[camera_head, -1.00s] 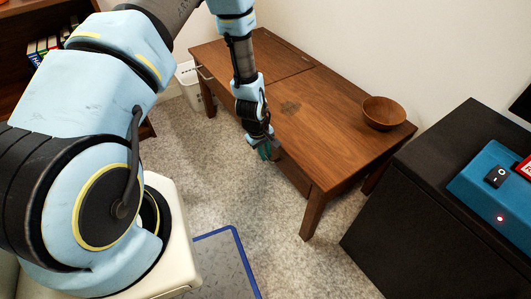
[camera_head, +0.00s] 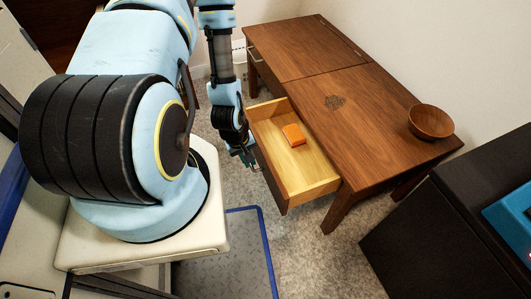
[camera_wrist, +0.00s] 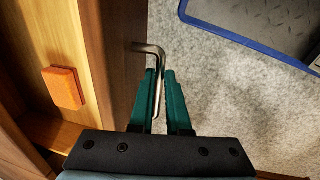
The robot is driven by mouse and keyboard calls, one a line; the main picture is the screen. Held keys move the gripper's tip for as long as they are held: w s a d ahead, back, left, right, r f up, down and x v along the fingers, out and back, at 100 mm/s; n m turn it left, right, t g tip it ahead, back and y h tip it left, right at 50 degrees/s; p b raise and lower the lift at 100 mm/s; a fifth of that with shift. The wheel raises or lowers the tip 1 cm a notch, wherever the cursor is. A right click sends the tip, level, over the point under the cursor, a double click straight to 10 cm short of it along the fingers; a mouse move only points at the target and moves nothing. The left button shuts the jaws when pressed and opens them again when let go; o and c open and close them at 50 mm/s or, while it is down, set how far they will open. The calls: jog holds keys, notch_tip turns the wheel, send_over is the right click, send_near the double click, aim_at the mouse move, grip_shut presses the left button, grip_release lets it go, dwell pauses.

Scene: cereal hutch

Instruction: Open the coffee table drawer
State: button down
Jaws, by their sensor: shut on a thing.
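The wooden coffee table (camera_head: 355,105) stands along the wall. Its near drawer (camera_head: 318,186) is pulled well out, and its pale wooden inside shows in the head view. An orange block-like object (camera_head: 293,135) lies in the drawer; it also shows in the wrist view (camera_wrist: 64,87). My gripper (camera_wrist: 160,85) is at the drawer front, with its green fingers shut on the metal drawer handle (camera_wrist: 150,48). In the head view the fingers (camera_head: 249,160) are small and partly hidden by my wrist.
A wooden bowl (camera_head: 431,121) sits on the table's right end. A second handle (camera_head: 254,54) shows at the table's far left. A black cabinet (camera_head: 440,230) stands at the right. Grey carpet (camera_head: 310,245) lies clear before the table.

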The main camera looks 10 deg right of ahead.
jog(key=shift+s+a, duration=0.15)
jog(key=shift+a, duration=0.6)
jog(key=shift+s+a, duration=0.1)
jog(key=shift+a, duration=0.6)
jog(key=c, duration=1.2)
grip_release()
jog(key=shift+o, duration=0.2)
notch_tip(320, 180, up, 11)
jog(key=a+p, duration=0.1)
jog(key=a, duration=0.1)
jog(key=shift+s+f, duration=0.2)
